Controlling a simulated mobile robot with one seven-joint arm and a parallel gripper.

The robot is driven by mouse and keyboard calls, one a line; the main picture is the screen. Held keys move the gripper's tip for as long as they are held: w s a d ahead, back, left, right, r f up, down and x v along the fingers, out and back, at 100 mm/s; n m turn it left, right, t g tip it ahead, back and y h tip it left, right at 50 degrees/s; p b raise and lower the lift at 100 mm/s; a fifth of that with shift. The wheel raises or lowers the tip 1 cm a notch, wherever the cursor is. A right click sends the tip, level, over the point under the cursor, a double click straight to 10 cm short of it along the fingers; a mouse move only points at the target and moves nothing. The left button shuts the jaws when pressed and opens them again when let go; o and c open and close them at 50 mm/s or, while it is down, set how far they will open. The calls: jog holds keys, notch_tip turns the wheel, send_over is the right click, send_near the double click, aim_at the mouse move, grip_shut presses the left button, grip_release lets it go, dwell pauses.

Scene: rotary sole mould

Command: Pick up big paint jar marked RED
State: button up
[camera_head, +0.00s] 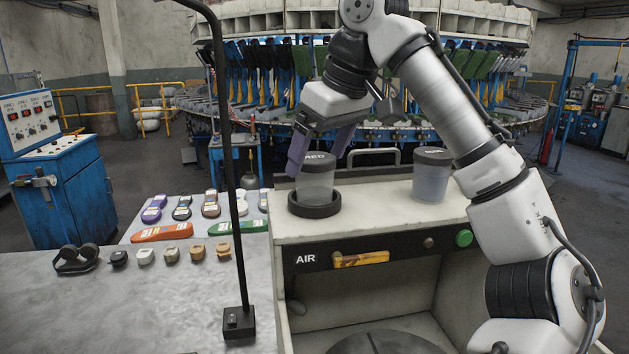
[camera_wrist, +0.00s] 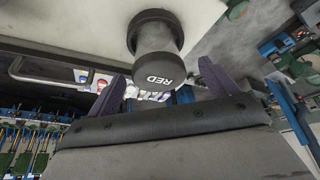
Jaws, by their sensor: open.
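The big paint jar marked RED (camera_head: 317,180) stands upright in a black round holder (camera_head: 314,210) on top of the white cabinet. It has a dark lid and a translucent grey body. In the wrist view the lid of the RED jar (camera_wrist: 157,68) faces me with its lettering upside down. My gripper (camera_head: 320,152) is open and empty at the jar's lid height, its purple fingers showing on either side of the lid. In the wrist view my gripper (camera_wrist: 163,85) has its fingertips apart, with the jar a little beyond them. I cannot tell whether a finger touches it.
A second dark-lidded jar (camera_head: 432,177) stands to the right on the white cabinet (camera_head: 390,225). A metal rail (camera_head: 373,153) is behind the jars. A black lamp post (camera_head: 233,190) rises left of the holder. Shoe soles (camera_head: 162,232) and small items lie on the left table.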

aim_at(311, 173)
jog(key=shift+p+x, duration=0.5)
jog(key=shift+x, duration=2)
jog(key=shift+w, duration=0.15)
jog(key=shift+r, duration=0.1)
jog(key=c, duration=1.2)
jog(key=shift+r, duration=0.1)
